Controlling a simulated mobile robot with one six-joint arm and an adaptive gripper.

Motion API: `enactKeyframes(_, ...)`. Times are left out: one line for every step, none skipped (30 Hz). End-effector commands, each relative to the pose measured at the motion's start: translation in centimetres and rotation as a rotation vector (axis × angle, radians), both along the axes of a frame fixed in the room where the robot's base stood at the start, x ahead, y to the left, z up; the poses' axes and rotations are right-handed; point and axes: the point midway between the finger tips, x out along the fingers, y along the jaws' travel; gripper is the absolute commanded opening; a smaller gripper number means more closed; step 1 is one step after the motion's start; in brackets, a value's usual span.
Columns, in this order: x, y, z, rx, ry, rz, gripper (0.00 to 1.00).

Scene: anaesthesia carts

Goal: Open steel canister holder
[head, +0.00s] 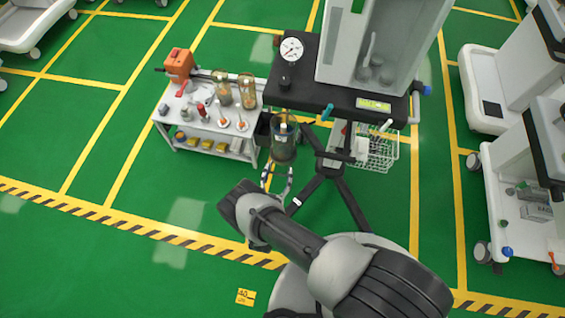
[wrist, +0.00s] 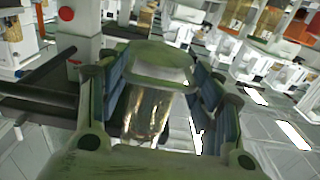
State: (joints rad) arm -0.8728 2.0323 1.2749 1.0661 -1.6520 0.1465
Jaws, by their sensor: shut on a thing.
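A canister (wrist: 147,108) with a clear body, brownish inside and a pale green top fills the middle of the wrist view. In the head view a dark, clear-walled canister (head: 284,142) hangs below the front left edge of the anaesthesia cart (head: 335,101). My gripper (wrist: 157,72) has its two blue-padded fingers on either side of the canister and is shut on it. In the head view my gripper (head: 278,172) reaches up to the canister's lower part. I cannot clearly tell the steel holder from the canister, and its catch or hinge does not show.
A white side table (head: 205,128) with jars, bottles and an orange box (head: 179,64) stands left of the canister. A wire basket (head: 376,150) hangs to its right. Black cart legs (head: 345,200) spread below. Green floor is free at the left.

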Motion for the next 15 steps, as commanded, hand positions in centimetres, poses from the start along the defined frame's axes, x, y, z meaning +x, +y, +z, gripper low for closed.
enactKeyframes(-1.0, -0.3, -0.1, -0.007, 0.003, -0.006, 0.17)
enactKeyframes(-1.4, -0.2, -0.1, -0.007, 0.003, -0.006, 0.17)
enactKeyframes(-1.9, -0.1, -0.1, -0.007, 0.003, -0.007, 0.17)
enactKeyframes(-2.2, 0.0, -0.1, -0.007, 0.003, -0.006, 0.17)
enactKeyframes(-2.5, 0.0, -0.1, -0.007, 0.003, -0.007, 0.17)
enactKeyframes(-2.9, 0.1, -0.1, -0.007, 0.003, -0.007, 0.17)
enactKeyframes(-3.2, 0.1, -0.1, -0.007, 0.003, -0.007, 0.17)
enactKeyframes(-3.4, 0.1, -0.1, -0.007, 0.003, -0.008, 0.17)
enactKeyframes(-3.7, 0.2, -0.1, -0.007, 0.003, -0.009, 0.17)
enactKeyframes(-3.9, 0.2, -0.1, -0.007, 0.003, -0.009, 0.17)
enactKeyframes(-4.1, 0.2, -0.1, -0.007, 0.003, -0.009, 0.17)
enactKeyframes(-4.3, 0.2, -0.1, -0.007, 0.003, -0.010, 0.17)
enactKeyframes(-4.4, 0.3, -0.1, -0.007, 0.003, -0.011, 0.17)
enactKeyframes(-4.5, 0.3, -0.1, -0.007, 0.003, -0.011, 0.17)
enactKeyframes(-4.6, 0.3, -0.1, -0.007, 0.003, -0.011, 0.17)
